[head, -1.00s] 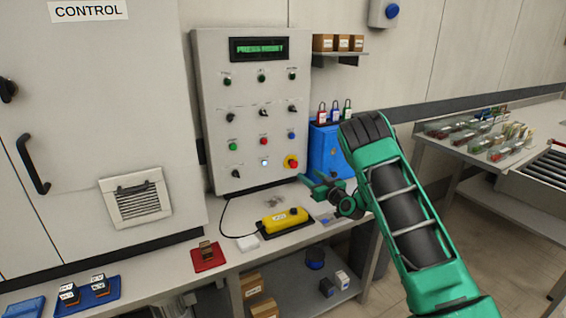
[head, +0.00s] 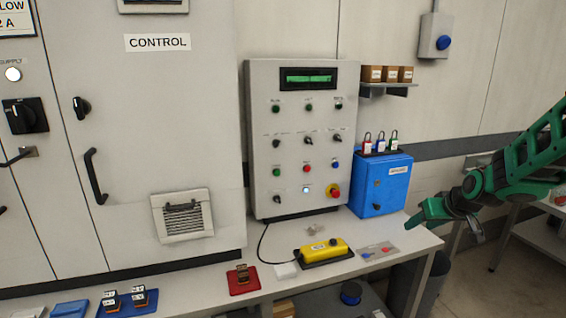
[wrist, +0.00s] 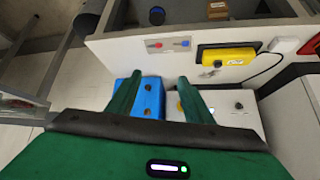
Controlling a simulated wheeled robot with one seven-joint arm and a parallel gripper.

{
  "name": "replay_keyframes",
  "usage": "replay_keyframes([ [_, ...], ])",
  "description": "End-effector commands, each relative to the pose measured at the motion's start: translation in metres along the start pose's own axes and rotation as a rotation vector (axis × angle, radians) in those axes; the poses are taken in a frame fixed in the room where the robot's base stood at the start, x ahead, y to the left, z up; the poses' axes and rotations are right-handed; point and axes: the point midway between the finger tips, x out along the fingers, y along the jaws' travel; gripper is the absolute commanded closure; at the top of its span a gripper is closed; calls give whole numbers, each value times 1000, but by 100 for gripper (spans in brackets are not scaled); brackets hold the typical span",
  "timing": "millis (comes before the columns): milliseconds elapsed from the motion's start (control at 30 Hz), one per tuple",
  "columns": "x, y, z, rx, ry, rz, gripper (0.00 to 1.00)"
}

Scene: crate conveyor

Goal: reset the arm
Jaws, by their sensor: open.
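My green gripper (head: 440,214) hangs at the right of the head view, past the right end of the workbench and clear of the control panel (head: 262,150). My arm reaches in from the right edge. In the wrist view my gripper (wrist: 160,94) shows two green fingers spread apart with nothing between them. The blue box (wrist: 152,98) and the grey panel show behind and beside the fingers there. The panel carries a lit green display (head: 309,78), several knobs and buttons, a white lit button (head: 306,190) and a red emergency stop (head: 333,190).
A blue lockbox (head: 383,186) stands right of the panel. Floor shows at the lower right.

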Motion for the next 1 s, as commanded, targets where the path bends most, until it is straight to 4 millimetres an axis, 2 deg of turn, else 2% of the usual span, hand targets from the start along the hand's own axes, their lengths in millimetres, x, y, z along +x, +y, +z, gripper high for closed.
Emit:
replay_keyframes([
  [33, -20, 3, 15, 27, -38, 16, 53],
  [167, -66, 11, 64, 108, -158, 60, 53],
  [300, -116, 14, 120, 207, -287, 107, 53],
  [600, -216, 0, 241, 442, -536, 202, 53],
  [700, -238, -7, 269, 502, -594, 222, 53],
  [800, -252, -12, 286, 544, -631, 236, 53],
  [1000, -259, -15, 296, 567, -654, 243, 53],
])
